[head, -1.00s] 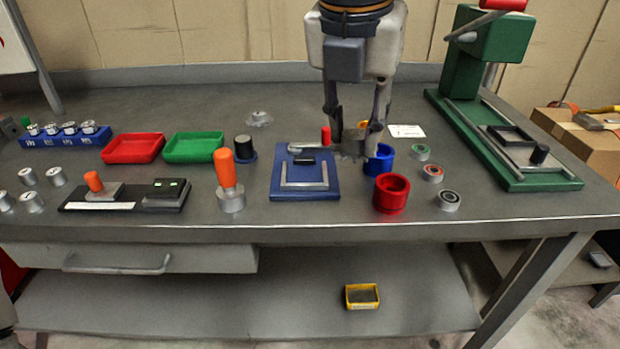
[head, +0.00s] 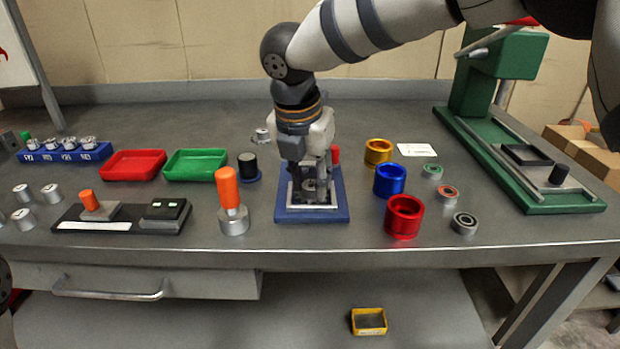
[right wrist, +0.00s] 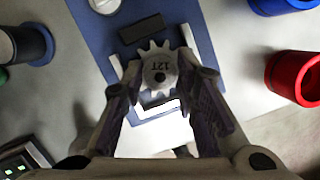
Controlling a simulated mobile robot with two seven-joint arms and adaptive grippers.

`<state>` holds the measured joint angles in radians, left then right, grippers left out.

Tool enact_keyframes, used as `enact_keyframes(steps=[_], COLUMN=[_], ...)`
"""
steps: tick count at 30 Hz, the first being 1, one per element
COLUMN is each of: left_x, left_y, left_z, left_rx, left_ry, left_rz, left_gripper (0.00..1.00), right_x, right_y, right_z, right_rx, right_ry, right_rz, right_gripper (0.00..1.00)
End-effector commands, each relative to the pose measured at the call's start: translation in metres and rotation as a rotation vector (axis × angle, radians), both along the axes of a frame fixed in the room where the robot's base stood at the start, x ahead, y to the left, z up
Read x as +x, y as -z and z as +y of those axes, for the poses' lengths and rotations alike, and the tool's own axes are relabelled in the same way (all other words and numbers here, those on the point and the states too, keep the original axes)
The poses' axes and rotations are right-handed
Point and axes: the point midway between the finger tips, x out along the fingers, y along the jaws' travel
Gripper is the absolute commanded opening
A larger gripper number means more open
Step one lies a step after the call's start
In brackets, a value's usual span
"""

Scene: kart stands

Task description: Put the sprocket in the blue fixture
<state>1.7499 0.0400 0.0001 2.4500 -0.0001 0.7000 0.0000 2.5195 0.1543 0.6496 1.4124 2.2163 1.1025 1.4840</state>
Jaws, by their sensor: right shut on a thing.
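The grey toothed sprocket, marked 12T, is between the fingertips of my right gripper (head: 311,197) in the right wrist view (right wrist: 160,72). The right gripper is shut on it and points down. The blue fixture (head: 288,216) is a flat plate with a grey U-shaped rail and a red-handled clamp. The gripper and sprocket are over its middle, within the rail area. The fixture also shows in the right wrist view (right wrist: 97,38), with a dark block (right wrist: 141,29) beside the sprocket. Whether the sprocket touches the plate I cannot tell. My left gripper is out of view.
An orange-handled tool (head: 230,200) stands left of the fixture. A red cup (head: 403,217), a blue cup (head: 389,181) and a yellow cup (head: 378,152) stand to its right. A green press (head: 530,190) is further right. The bench's front strip is clear.

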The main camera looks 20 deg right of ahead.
Motion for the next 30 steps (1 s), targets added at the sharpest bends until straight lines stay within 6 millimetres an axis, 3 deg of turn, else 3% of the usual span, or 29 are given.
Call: enact_keyframes(steps=[5, 6, 7, 17, 20, 30], left_x=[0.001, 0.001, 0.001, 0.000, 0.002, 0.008], left_y=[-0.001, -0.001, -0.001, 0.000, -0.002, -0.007], left_z=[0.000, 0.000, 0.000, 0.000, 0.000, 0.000], left_rx=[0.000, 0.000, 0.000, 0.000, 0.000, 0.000], left_ry=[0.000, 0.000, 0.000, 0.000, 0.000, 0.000], left_rz=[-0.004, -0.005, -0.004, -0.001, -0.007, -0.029], left_gripper=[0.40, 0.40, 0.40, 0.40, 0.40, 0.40], right_x=[0.000, 0.000, 0.000, 0.000, -0.002, -0.021], right_y=[0.001, 0.003, 0.003, 0.001, -0.016, -0.100], right_z=[0.000, 0.000, 0.000, 0.000, 0.002, 0.017], right_rx=[0.000, 0.000, 0.000, 0.000, 0.001, 0.000], right_ry=[0.000, 0.000, 0.000, 0.000, 0.000, 0.000], right_rz=[-0.001, -0.001, -0.001, 0.000, -0.004, -0.004], right_gripper=[0.00, 0.29, 0.36, 0.36, 0.36, 0.36])
